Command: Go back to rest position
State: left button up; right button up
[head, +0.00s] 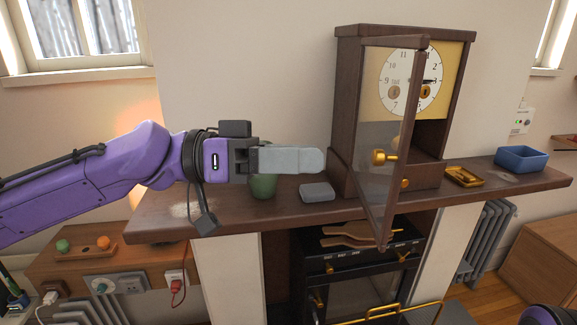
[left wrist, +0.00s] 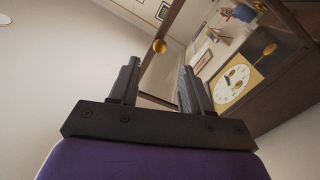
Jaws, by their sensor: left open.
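My left gripper (head: 318,160) reaches in from the left above the mantel shelf, its fingers pointing right toward the clock. In the left wrist view its two fingers (left wrist: 158,88) stand apart with nothing between them. The wooden clock (head: 345,100) stands on the shelf, and its glass door (head: 385,215) is swung open toward me.
The mantel shelf (head: 235,222) holds a green vase (head: 263,186) partly behind my gripper, a grey block (head: 317,192), a gold tray (head: 464,177) and a blue box (head: 521,158). Below are a black oven (head: 345,285) and a lower wooden shelf (head: 60,270). The open door juts past the shelf's front edge.

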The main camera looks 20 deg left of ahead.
pick_arm(q)
jog(key=shift+v, duration=1)
